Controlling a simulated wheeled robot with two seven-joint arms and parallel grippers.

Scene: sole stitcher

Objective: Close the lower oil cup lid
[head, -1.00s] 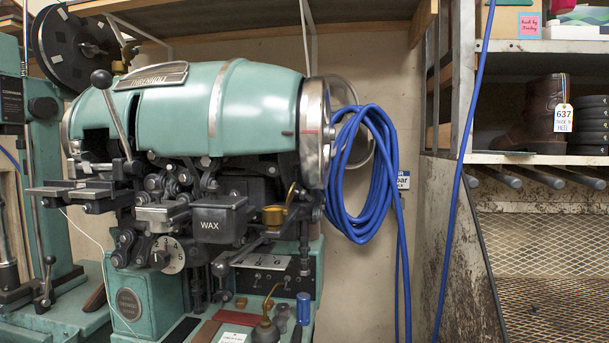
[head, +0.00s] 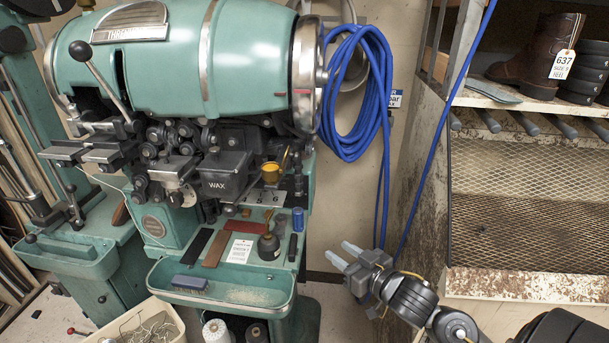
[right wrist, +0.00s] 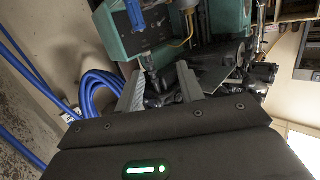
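The lower oil cup (head: 271,173) is a small brass-yellow cup on the front of the green stitcher, right of the black WAX box. Its lid (head: 284,157) stands raised at the cup's right side, so the cup is open. My right gripper (head: 343,253) is low and to the right of the machine, well apart from the cup, with its fingers spread and nothing between them. In the right wrist view the two fingers (right wrist: 159,88) also show apart, pointing towards the machine. My left gripper is not in view.
The coiled blue hose (head: 358,95) hangs right of the machine, its ends running down behind my right gripper. The WAX box (head: 224,176) is left of the cup. A tool tray (head: 225,290) is below. A mesh rack (head: 520,195) stands at right.

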